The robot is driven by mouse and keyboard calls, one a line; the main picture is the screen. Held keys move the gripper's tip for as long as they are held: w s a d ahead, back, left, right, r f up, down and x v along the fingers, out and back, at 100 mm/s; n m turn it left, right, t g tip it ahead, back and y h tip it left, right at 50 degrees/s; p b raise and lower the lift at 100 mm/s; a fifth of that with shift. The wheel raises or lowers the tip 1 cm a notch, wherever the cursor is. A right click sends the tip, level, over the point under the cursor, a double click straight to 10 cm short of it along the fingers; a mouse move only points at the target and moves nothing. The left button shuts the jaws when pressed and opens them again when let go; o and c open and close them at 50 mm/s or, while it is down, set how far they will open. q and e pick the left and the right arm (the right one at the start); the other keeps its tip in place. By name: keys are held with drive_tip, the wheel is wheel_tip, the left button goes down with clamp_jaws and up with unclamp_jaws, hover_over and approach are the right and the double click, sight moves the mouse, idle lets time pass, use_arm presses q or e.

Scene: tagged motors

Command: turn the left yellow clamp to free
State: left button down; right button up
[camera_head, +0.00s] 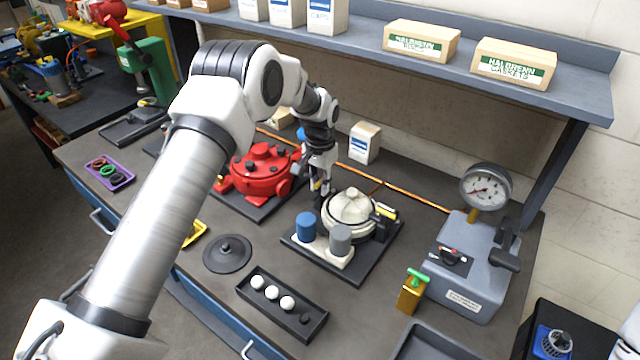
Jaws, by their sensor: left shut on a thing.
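The cream motor (352,210) with a round lid sits on a dark square base plate (372,262) in the middle of the bench. A yellow clamp (386,211) with a dark body shows on its right side. My left gripper (321,190) reaches down at the motor's left side and is shut there. The left yellow clamp is mostly hidden by the fingers, so its angle cannot be told; the gripper appears shut on it. My right gripper is not in view.
A red motor (262,172) stands behind left. A blue cylinder (306,226) and grey cylinder (340,240) stand in front of the cream motor. A black tray with white balls (272,292), a dark disc (227,254) and a gauge unit (470,265) surround it. A shelf (360,40) overhangs.

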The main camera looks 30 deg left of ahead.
sight(320, 181)
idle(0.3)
use_arm(q)
drive_tip(key=c, duration=1.1)
unclamp_jaws()
wheel_tip(320, 181, up, 12)
drive_tip(key=shift+f, duration=0.1)
